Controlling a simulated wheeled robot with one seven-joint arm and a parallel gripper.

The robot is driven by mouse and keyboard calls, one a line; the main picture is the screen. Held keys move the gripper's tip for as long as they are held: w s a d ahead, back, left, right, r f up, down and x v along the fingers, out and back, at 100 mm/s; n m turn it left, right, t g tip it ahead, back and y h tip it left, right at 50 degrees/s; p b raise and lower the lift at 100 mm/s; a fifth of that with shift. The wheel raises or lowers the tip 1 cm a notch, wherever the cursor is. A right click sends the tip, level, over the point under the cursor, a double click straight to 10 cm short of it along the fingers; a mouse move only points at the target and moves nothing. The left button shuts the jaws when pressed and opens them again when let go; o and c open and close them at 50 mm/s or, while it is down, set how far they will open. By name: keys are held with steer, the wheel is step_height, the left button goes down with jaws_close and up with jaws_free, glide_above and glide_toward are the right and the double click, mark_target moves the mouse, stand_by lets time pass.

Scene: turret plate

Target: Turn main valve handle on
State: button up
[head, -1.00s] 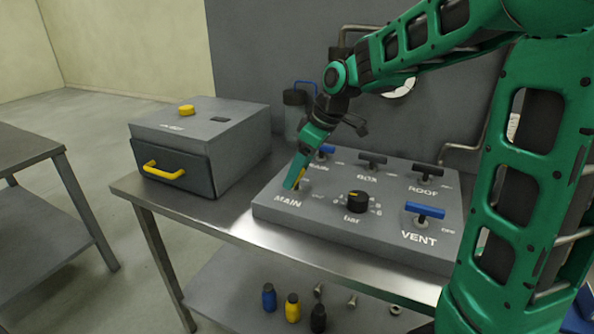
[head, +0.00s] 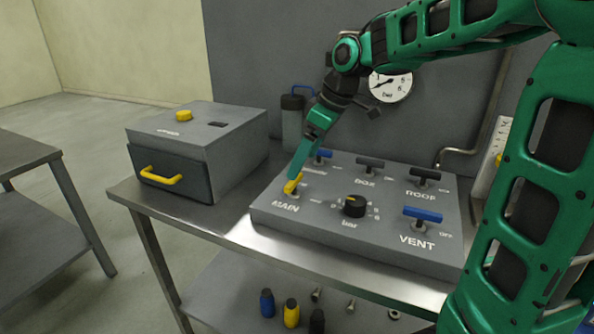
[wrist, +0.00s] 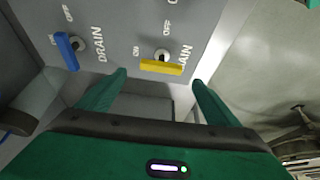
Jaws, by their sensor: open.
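The main valve handle (head: 292,187) is a short yellow bar at the front left corner of the grey panel (head: 330,229), by the word MAIN. In the wrist view the yellow handle (wrist: 161,67) lies crosswise in front of its round pivot, with ON to its upper left and OFF above it. My gripper (head: 297,175) points down at the handle from above. In the wrist view my gripper (wrist: 160,78) is open and empty, one finger on each side of the handle's line, with the bar just past the tips. Contact cannot be told.
A blue drain handle (wrist: 67,51) is close to the left finger in the wrist view. A grey box (head: 199,150) with a yellow pull stands left; a pressure gauge (head: 391,86) hangs behind.

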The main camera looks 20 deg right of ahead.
steer(key=v, duration=0.4)
steer(key=shift+s+d+r, duration=0.1)
steer(key=shift+r, duration=0.3)
